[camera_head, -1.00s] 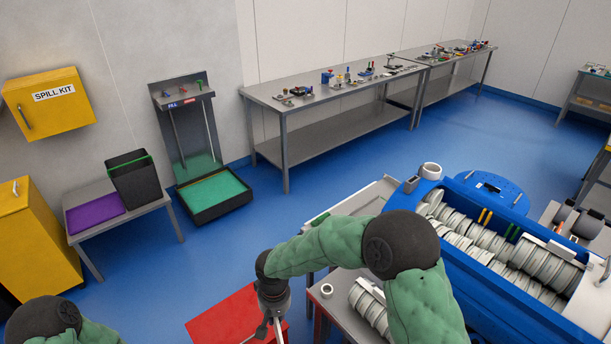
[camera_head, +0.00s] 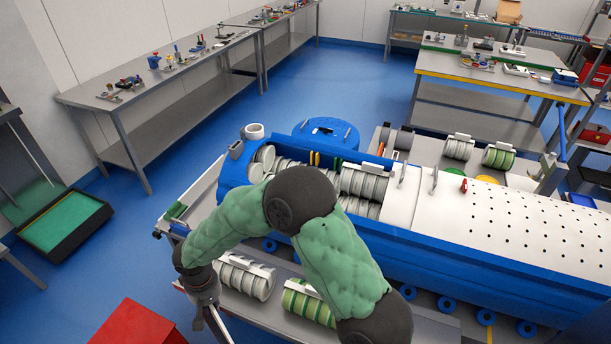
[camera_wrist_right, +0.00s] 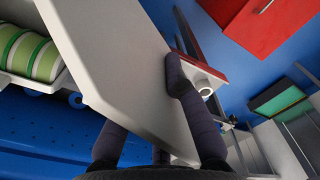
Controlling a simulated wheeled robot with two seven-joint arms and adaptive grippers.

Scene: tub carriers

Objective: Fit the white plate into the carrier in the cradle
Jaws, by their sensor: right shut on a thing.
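In the head view my right gripper (camera_head: 208,318) is low at the bottom edge, in front of the grey bench. In the wrist view its dark fingers (camera_wrist_right: 160,115) are shut on a flat white plate (camera_wrist_right: 120,60), held tilted. In the head view only a thin pale edge of the plate shows. A carrier with white discs (camera_head: 245,277) and one with green-banded discs (camera_head: 308,303) stand on the bench beside my gripper. The green-banded carrier also shows in the wrist view (camera_wrist_right: 30,50), left of the plate. I cannot tell which carrier is in the cradle. My left gripper is out of view.
A long blue tub (camera_head: 400,235) with disc stacks and a white perforated cover (camera_head: 520,220) lies behind the bench (camera_head: 287,268). A red box (camera_head: 138,325) stands at the bottom left.

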